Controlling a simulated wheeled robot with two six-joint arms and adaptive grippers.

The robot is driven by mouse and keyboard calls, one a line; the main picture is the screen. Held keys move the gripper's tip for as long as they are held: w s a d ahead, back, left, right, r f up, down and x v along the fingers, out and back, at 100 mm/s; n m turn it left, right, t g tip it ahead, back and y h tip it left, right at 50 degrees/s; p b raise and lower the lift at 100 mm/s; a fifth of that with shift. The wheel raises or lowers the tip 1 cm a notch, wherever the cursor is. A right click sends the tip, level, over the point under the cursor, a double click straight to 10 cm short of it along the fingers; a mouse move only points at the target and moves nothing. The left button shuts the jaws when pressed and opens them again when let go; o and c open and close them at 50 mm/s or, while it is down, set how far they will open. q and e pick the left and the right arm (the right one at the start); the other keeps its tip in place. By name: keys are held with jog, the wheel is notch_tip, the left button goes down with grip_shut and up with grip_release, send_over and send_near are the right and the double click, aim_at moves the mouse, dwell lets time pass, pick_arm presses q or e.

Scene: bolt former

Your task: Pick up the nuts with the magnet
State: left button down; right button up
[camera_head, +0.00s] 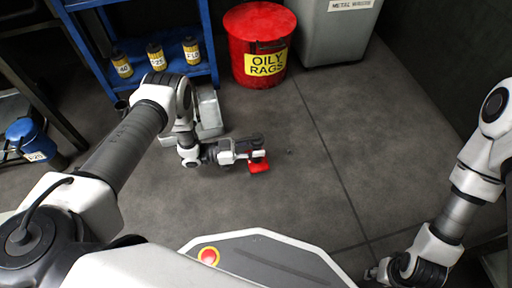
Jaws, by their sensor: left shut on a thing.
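My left gripper (258,155) is low over the grey floor in the middle of the view, shut on a red magnet (260,166). The magnet shows below and beside the fingertips; I cannot tell whether it touches the floor. A tiny dark speck, possibly a nut (289,151), lies on the floor just right of the magnet, apart from it. No other nuts can be made out. My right gripper (373,273) is at the bottom right, far from the magnet, too small and partly hidden to tell whether it is open.
A red oily rags bin (240,66) and a grey metal waste bin (318,40) stand at the back. A blue shelf (140,85) with several yellow-labelled cans is at the back left. A blue can (30,140) is at far left. Floor right of the magnet is clear.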

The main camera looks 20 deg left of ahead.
aim_at(257, 135)
pick_arm(q)
jog(key=shift+r+p, duration=1)
jog(key=shift+r, duration=0.45)
jog(key=shift+r+p, duration=2)
jog(key=shift+r, duration=0.35)
jog(key=shift+f, duration=0.1)
jog(key=shift+w, duration=0.1)
